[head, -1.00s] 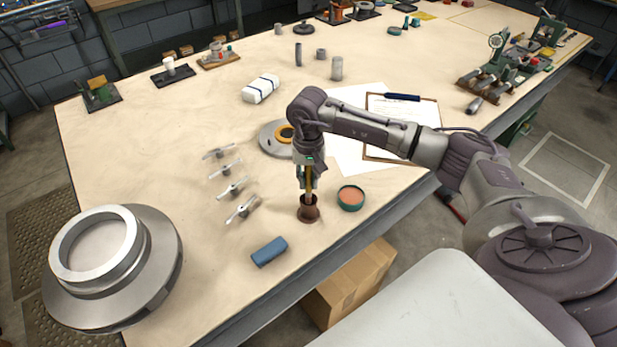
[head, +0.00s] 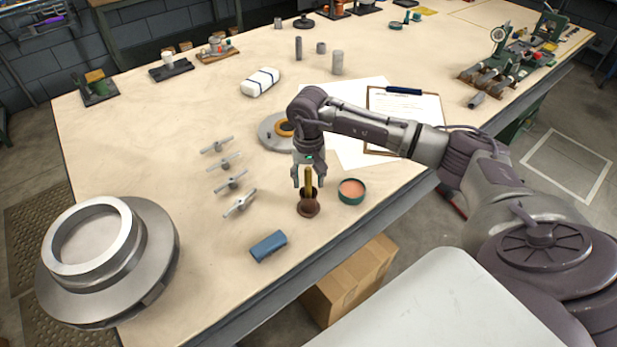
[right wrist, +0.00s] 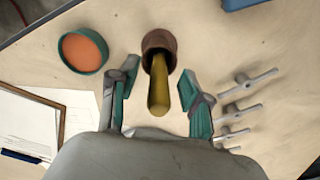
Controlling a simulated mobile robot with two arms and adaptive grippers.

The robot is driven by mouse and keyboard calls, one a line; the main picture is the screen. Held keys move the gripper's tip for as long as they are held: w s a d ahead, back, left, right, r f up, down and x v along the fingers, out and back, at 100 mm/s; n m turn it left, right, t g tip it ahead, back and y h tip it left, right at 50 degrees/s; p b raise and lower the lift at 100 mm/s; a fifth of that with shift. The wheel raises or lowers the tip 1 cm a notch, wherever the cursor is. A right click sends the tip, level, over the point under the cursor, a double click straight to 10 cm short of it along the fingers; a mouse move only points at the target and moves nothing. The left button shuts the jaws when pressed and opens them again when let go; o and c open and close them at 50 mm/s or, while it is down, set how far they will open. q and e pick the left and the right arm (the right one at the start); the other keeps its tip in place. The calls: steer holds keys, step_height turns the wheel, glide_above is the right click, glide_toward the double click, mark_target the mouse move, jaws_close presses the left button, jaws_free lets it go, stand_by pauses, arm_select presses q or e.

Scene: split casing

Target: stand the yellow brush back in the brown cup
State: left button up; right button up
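The brown cup (head: 309,208) stands upright near the front edge of the workbench. The yellow brush (head: 308,181) stands in it with its handle up; in the right wrist view the brush (right wrist: 159,92) rises out of the cup (right wrist: 158,42) toward the camera, leaning a little. My right gripper (head: 309,184) is just above the cup, with its fingers spread on either side of the handle. In the right wrist view the open fingers (right wrist: 158,103) show clear gaps to the brush. My left gripper is not in view.
A green tin with orange contents (head: 351,191) stands close to the right of the cup. A blue block (head: 268,247) lies in front, and several grey winged parts (head: 230,182) lie to the left. A large metal casing (head: 110,255) fills the left corner.

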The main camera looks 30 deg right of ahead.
step_height(320, 180, up, 12)
steer(key=shift+r, duration=0.1)
stand_by(0.5)
stand_by(0.8)
